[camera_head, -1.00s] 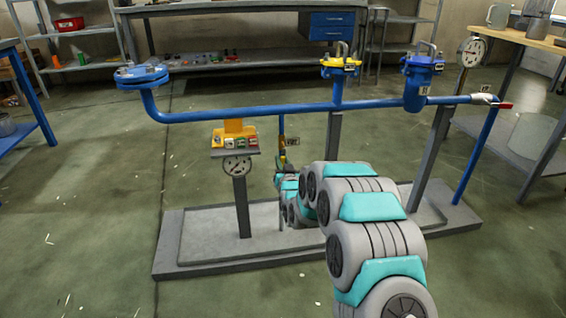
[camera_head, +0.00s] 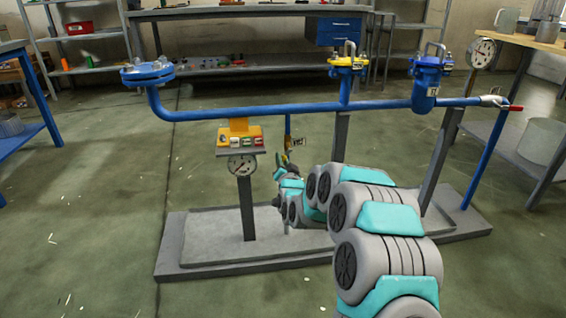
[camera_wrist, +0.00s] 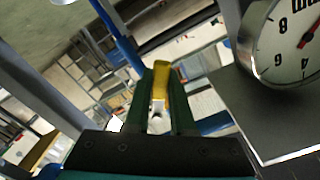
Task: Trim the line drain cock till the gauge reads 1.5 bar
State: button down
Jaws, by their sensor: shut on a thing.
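The line drain cock (camera_head: 286,157) hangs under the blue pipe in the head view and shows small, with a tag beside it. Its yellow handle (camera_wrist: 161,82) is between the two dark fingers of my gripper (camera_wrist: 160,92) in the wrist view. My gripper is shut on this handle. The cock's body is mostly hidden by my gripper and arm. A round white gauge (camera_head: 242,165) is on the post to the left; its dial is cut off in the wrist view (camera_wrist: 290,45), with a red needle. The exact reading cannot be told.
The blue pipe (camera_head: 240,112) runs above my gripper. A yellow valve (camera_head: 347,63) and a blue strainer-like fitting (camera_head: 426,85) stand on it. Another gauge (camera_head: 482,53) is at the right end. The grey base plate (camera_head: 205,272) lies below; open floor is in front.

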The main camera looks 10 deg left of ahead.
jog(key=shift+f, duration=0.1)
jog(key=c, duration=0.8)
grip_release()
jog(key=shift+o, duration=0.2)
jog(key=shift+s, duration=0.1)
jog(key=v, duration=0.7)
jog(key=shift+s+p, duration=0.3)
jog(key=shift+s, duration=0.05)
jog(key=shift+d, duration=0.1)
jog(key=s+d+r+n+g+h+p, duration=0.1)
jog(key=s+d+r+g+p, duration=0.2)
jog(key=s, duration=1.5)
jog(key=s+d+r+n+g+h+p, duration=0.1)
jog(key=s+d+r+g, duration=0.4)
jog(key=s, duration=1.4)
jog(key=s+d+r+n+g+h+p, duration=0.1)
jog(key=s+d+r+g+h+p, duration=0.2)
jog(key=s+d+g, duration=0.8)
jog(key=s+d+r+p, duration=0.2)
jog(key=s+d, duration=0.3)
jog(key=s, duration=0.3)
jog(key=shift+n+p, duration=0.35)
jog(key=shift+n, duration=0.05)
